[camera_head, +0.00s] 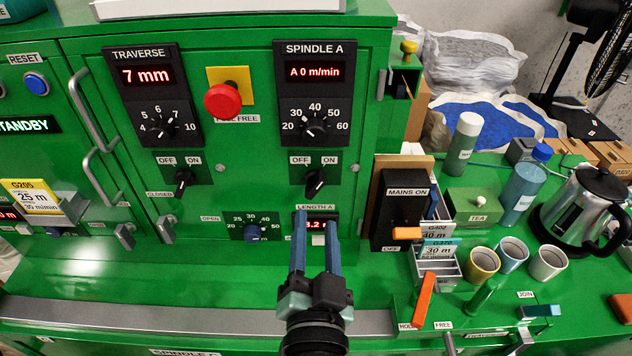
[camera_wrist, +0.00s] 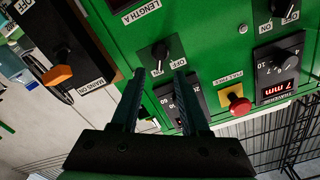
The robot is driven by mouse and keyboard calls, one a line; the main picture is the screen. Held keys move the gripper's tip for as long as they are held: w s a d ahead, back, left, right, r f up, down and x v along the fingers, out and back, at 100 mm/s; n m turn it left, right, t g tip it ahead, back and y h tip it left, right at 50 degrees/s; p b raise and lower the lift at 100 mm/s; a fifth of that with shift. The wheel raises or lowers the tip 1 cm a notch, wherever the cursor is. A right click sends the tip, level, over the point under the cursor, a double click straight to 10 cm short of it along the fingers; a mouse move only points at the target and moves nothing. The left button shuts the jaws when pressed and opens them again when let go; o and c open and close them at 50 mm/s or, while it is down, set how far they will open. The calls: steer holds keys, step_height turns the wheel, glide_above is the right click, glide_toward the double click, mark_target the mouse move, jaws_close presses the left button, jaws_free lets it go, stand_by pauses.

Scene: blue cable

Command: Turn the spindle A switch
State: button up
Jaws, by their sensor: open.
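The spindle A switch (camera_head: 316,182) is a black knob on a dark plate with OFF and ON labels, below the SPINDLE A dial (camera_head: 316,126). Its lever looks tilted slightly; I cannot tell its exact setting. The spindle A display (camera_head: 315,72) reads "A 0 m/min". My gripper (camera_head: 317,214) is open and empty, its two blue fingers reaching up just below the switch. In the wrist view the switch (camera_wrist: 158,53) shows just beyond and between the fingertips (camera_wrist: 160,67), with no visible contact. The fingers partly cover the LENGTH A display (camera_head: 320,224).
The traverse switch (camera_head: 183,183) and a red stop button (camera_head: 223,100) are to the left. The black MAINS box (camera_head: 402,215) with its orange handle stands out at the right. Metal door handles (camera_head: 92,110) jut out at the left. Cups and a kettle (camera_head: 585,212) are far right.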

mark_target(316, 189)
steer(key=w+p, duration=0.2)
steer(key=w, duration=0.5)
steer(key=shift+w, duration=0.35)
jaws_close()
